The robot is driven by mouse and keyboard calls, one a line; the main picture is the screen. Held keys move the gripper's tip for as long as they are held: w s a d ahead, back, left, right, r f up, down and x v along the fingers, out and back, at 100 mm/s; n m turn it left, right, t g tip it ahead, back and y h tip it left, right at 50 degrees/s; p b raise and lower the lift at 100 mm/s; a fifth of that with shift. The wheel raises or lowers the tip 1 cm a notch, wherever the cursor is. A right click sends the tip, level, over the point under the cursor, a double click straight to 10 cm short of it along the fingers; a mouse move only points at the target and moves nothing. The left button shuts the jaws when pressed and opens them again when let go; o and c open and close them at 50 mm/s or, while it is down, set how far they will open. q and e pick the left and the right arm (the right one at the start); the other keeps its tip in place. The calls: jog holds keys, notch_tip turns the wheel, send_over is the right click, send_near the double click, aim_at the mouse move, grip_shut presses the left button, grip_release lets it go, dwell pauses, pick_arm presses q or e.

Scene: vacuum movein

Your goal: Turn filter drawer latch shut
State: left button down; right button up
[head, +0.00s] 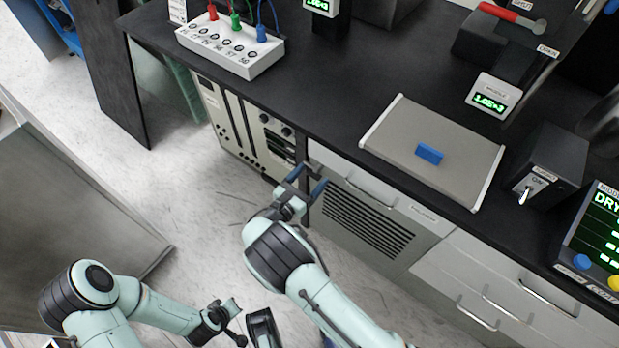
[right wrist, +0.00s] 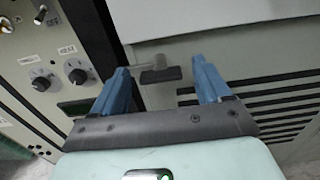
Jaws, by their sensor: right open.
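The filter drawer (head: 405,253), a grey front with dark louvre slots, is set under the black bench; its slots also show at the right of the right wrist view (right wrist: 290,100). In that view the latch (right wrist: 160,75), a grey round pivot with a dark handle lying roughly level, is between my finger tips. My right gripper (head: 305,181) is open in front of the drawer's upper left corner, its blue fingers (right wrist: 160,64) on either side of the latch; I cannot tell if they touch it. My left gripper (head: 232,322) is low and away from the drawer; its jaws are unclear.
A beige instrument rack with knobs (head: 240,125) stands left of the drawer. Above it is a pale drawer with a bar handle (head: 372,192). The bench top holds a grey plate with a blue grip (head: 415,130) and a white terminal box (head: 225,52).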

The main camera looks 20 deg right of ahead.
jog(key=shift+c, duration=0.3)
jog(key=c, duration=1)
